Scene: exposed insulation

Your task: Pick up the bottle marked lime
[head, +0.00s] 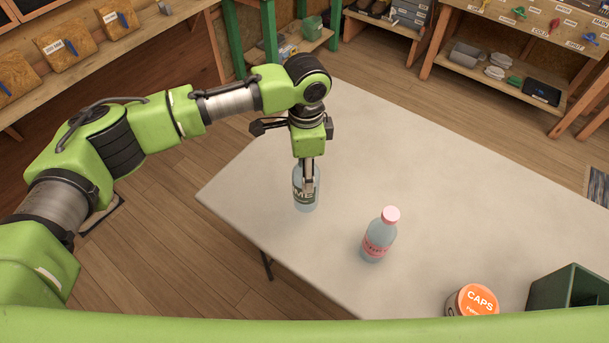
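A clear bottle (305,201) with a dark label stands on or just above the grey table (410,160), near its left edge. Only the letters "ME" show on its label, and its top is hidden. My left gripper (308,185) points straight down over this bottle, with a finger in front of its upper part and label. I cannot tell whether the fingers are pressed on it. A second bottle (377,240) with a pink cap and a pink label stands upright to the right, apart from the gripper. My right gripper is not in view.
A round orange-topped tub marked "CAPS" (473,301) and a dark green box (568,290) are at the table's lower right. The table's middle and far part are clear.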

